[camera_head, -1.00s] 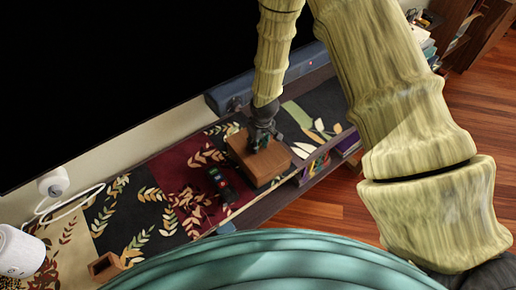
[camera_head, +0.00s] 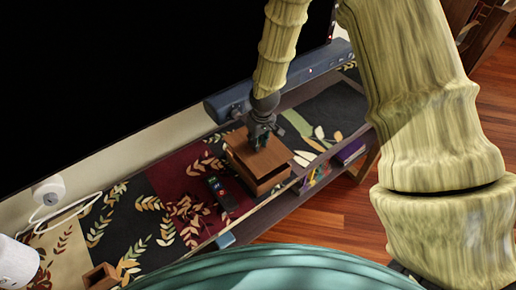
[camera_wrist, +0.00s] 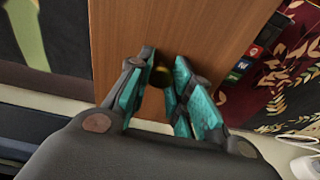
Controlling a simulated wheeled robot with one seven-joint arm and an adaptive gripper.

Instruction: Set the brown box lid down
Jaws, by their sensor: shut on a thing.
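The brown box lid (camera_head: 272,156) is a flat wooden square with a small knob, on the patterned runner's right half in the head view. My gripper (camera_head: 260,140) is above it, with its fingers closed around the knob. In the wrist view the lid (camera_wrist: 140,30) fills the upper middle, and the teal fingertips of my gripper (camera_wrist: 164,75) pinch the round knob. The brown box body (camera_head: 270,186) shows below the lid, with a dark band between them. I cannot tell whether lid and box touch.
A dark phone-like object (camera_head: 222,194) lies left of the box. A long blue-grey bar (camera_head: 290,82) runs behind it. A small open wooden box (camera_head: 100,275) stands at lower left. Books (camera_head: 350,152) sit on the shelf below. The runner (camera_head: 160,222) has free room at left.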

